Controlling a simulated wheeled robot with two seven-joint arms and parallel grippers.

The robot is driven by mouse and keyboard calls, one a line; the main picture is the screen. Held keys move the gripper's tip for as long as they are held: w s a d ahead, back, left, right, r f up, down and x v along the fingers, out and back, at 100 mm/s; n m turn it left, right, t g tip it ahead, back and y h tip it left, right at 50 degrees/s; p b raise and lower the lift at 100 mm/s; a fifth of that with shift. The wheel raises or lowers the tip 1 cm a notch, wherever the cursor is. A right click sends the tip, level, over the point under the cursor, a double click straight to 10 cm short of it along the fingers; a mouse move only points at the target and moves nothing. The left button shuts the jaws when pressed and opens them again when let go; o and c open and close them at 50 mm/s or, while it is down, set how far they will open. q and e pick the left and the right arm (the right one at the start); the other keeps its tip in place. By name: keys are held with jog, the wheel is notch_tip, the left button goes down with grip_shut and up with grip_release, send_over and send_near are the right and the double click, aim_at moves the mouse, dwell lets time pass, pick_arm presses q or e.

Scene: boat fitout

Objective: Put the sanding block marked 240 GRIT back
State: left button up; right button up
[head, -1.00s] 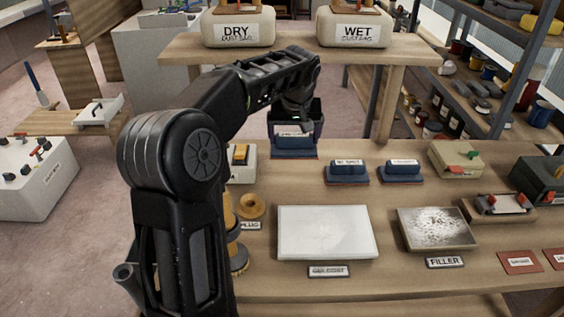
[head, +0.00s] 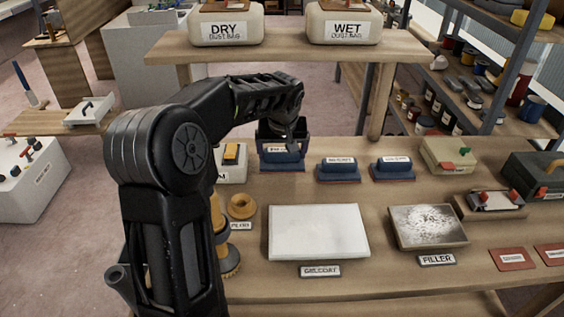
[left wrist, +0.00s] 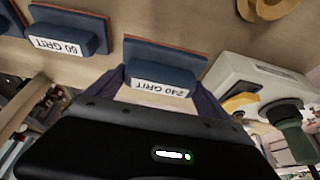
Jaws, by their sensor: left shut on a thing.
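The sanding block marked 240 GRIT (left wrist: 158,68) is blue with a white label and a reddish-brown sanding face. My left gripper (head: 284,140) is shut on it, with a finger at each end. In the head view the block (head: 283,160) is at the left end of a row of similar blocks, at or just above the tabletop; a gap under it cannot be made out. In the left wrist view its label reads upside down. My right gripper is not in view.
Two similar blue blocks (head: 338,170) (head: 392,168) stand to its right; one reads 60 GRIT (left wrist: 68,32). A white box with a yellow item (head: 232,165) is close on its left. A raised shelf (head: 290,48) with dust bags is behind.

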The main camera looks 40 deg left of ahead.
aim_at(282, 161)
pick_arm(q)
jog(key=shift+f, duration=1.85)
jog(key=shift+f, duration=0.1)
jog(key=o, duration=1.3)
jog(key=shift+s+r, duration=0.1)
jog(key=shift+r, duration=0.2)
jog(key=v, duration=1.1)
jog(key=shift+s+d+r, duration=0.1)
jog(key=shift+d+r, duration=0.1)
jog(key=shift+r, duration=0.05)
